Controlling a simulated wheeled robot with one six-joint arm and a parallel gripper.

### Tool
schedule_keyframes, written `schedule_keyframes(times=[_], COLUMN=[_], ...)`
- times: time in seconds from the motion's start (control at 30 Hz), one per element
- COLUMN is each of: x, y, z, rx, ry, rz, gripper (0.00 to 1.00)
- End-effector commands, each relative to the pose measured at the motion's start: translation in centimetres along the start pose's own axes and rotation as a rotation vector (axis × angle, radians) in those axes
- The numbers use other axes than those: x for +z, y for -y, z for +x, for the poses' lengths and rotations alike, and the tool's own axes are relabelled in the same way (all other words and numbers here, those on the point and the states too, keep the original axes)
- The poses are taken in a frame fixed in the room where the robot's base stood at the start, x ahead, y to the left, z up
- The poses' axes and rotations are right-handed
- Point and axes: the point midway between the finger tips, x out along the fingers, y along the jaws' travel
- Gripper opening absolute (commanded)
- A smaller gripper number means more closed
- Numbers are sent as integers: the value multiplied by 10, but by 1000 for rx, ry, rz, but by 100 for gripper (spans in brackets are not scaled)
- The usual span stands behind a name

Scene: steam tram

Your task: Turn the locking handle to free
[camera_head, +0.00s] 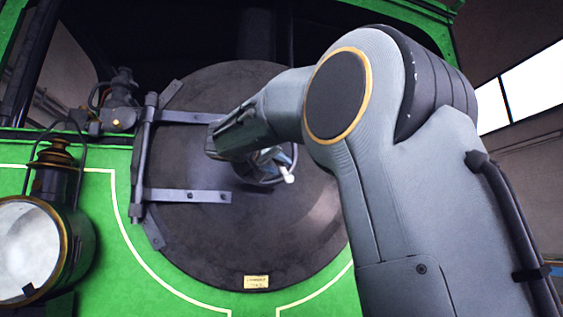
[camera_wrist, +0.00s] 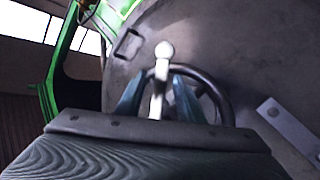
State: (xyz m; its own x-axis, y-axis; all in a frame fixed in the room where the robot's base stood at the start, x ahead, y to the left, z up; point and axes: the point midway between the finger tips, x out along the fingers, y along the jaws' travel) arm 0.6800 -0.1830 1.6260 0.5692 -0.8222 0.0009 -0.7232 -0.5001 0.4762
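The locking handle (camera_wrist: 158,88) is a pale lever with a round knob at its end. It stands in front of a dark handwheel (camera_wrist: 222,92) at the middle of the round smokebox door. In the head view the knob end of the handle (camera_head: 287,176) shows just below my gripper (camera_head: 268,160). In the wrist view the two blue-grey fingers of my gripper (camera_wrist: 160,92) stand on either side of the handle, with a narrow gap seen at each side. The fingers look open around it. Whether either finger touches the handle is unclear. The handle's root is hidden behind my wrist.
The dark round door (camera_head: 215,250) has hinge straps (camera_head: 190,196) on its left, joined to an upright hinge bar (camera_head: 143,150). A lamp (camera_head: 35,245) juts out at the lower left. A small rectangular bracket (camera_wrist: 129,43) sits on the door near the handle.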

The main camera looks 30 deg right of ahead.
Motion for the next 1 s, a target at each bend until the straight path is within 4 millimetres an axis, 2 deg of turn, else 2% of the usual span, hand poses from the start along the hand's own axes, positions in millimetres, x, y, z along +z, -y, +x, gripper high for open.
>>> schedule_keyframes(times=[0.2,0.47,0.5,0.7,1.0], x=[0,1,1,0,2], y=[0,1,1,1,-1], z=[18,20,20,20,22], rx=[0,-1,-2,-2,3], ry=[1,0,0,0,-1], rz=[-1,0,-1,-1,-4], gripper=[34,34,33,0,0])
